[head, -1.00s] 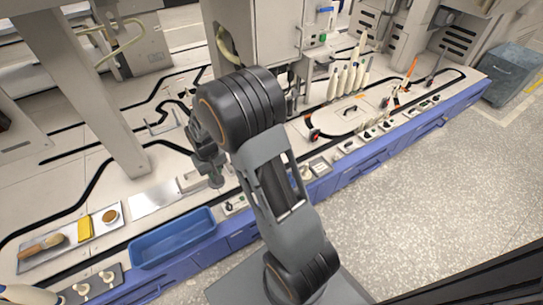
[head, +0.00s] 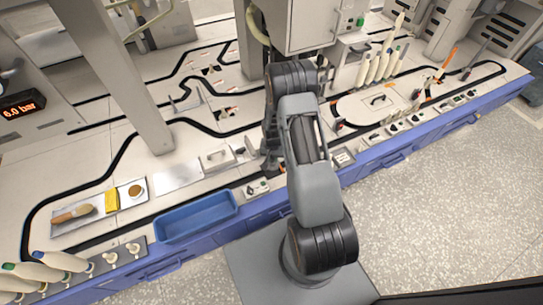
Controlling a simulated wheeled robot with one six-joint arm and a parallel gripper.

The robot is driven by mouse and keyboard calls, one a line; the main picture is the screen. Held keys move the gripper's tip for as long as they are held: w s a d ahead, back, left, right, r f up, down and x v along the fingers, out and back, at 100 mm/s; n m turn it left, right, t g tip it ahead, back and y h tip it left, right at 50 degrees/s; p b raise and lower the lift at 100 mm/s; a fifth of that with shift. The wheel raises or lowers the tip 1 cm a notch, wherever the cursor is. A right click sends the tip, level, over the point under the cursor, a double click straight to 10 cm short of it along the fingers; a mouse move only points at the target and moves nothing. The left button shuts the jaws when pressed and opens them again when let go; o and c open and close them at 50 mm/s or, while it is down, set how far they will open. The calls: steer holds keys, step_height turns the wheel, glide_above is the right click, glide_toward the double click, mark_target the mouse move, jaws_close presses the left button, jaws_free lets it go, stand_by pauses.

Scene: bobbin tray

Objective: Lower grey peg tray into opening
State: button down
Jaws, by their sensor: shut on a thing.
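My gripper (head: 268,160) is near the middle of the workbench, at the end of my dark wrist and mostly hidden behind my own arm. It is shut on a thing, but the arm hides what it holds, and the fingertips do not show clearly. I cannot make out a grey peg tray at the gripper. A grey strip with white pegs and bobbins (head: 122,258) lies at the bench's front left, well away from the gripper. I cannot tell which gap in the bench is the opening; whatever lies right under the gripper is hidden.
A blue bin (head: 196,217) hangs at the front edge. A white box with a handle (head: 216,158) stands left of my gripper. A tray with a brush and yellow block (head: 135,201) is at left. A handled lid (head: 350,112) and several upright bottles (head: 378,68) are at right.

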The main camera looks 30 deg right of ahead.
mark_target(272, 166)
steer(key=shift+f+b, duration=1.85)
steer(key=shift+f, duration=0.85)
steer(key=shift+f+b, duration=0.55)
steer(key=shift+f, duration=0.1)
steer(key=c, duration=1.3)
jaws_free()
steer(key=shift+c, duration=0.2)
steer(key=shift+r, duration=0.1)
steer(key=shift+r+p, duration=4.05)
steer(key=shift+r, duration=1.45)
